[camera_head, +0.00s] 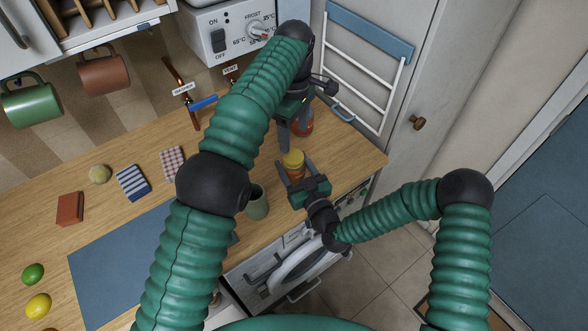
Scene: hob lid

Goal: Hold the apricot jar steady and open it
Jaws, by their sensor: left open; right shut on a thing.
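The apricot jar (296,173), orange with a yellow lid (292,158), stands on the worktop near its right end. The lid is on the jar. My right gripper (295,169) is shut on the jar from the front, one finger on each side. My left gripper (294,133) is open and points down just behind the jar, apart from the lid. A red jar (303,125) stands close to the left gripper and is partly hidden by it.
A green cup (257,203) stands left of the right gripper, partly behind my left arm. A blue mat (110,255), folded cloths (132,183), a sponge-like brick (70,209) and fruit lie at left. A white control box (225,35) is at the back.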

